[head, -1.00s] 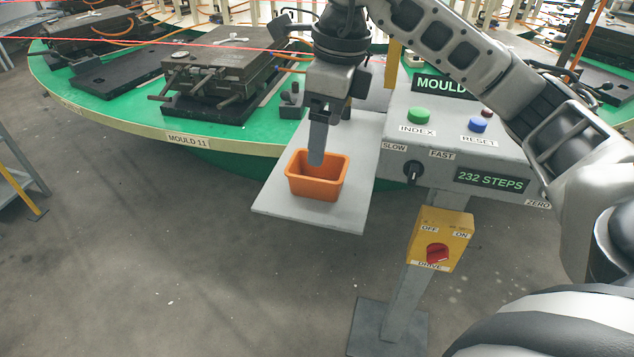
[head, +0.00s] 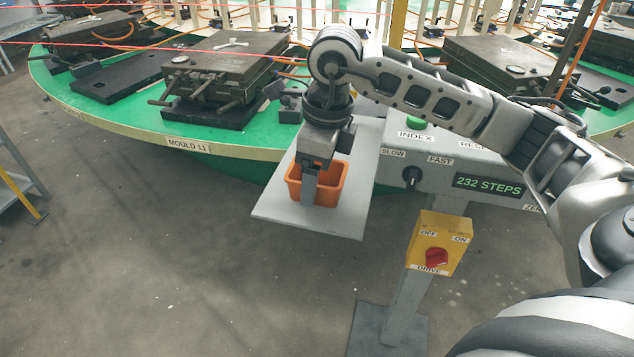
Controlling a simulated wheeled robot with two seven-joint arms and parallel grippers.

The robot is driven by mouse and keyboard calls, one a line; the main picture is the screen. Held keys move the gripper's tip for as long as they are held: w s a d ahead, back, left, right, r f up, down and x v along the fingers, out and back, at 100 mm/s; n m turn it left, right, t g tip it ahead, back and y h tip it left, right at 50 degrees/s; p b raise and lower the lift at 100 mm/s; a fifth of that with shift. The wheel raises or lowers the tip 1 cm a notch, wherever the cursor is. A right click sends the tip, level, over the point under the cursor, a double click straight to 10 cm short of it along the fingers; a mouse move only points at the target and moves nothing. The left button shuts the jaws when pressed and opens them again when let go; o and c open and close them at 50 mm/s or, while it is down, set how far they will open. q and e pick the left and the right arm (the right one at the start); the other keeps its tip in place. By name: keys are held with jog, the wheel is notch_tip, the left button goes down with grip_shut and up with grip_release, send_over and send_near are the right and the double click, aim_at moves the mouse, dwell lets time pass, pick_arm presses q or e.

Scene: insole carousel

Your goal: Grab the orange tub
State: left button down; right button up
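The orange tub (head: 333,192) is a small open-topped box on the grey shelf plate (head: 350,222) beside the control box. My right gripper (head: 309,190) points down at the tub, its wrist covering much of the tub's opening. One grey finger overlaps the tub's front wall in the picture. The other finger is hidden, so I cannot tell whether the gripper is open or closed on the wall. The tub sits level on the plate. My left gripper is out of view.
The control box (head: 398,171) with a dial and step display stands right of the plate, partly behind my arm. A yellow drive switch box (head: 440,228) hangs on its post. The green carousel (head: 120,112) carries moulds behind. Open floor lies at left front.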

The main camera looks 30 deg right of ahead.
jog(key=c, duration=0.7)
jog(key=shift+c, duration=0.2)
jog(key=shift+r, duration=0.15)
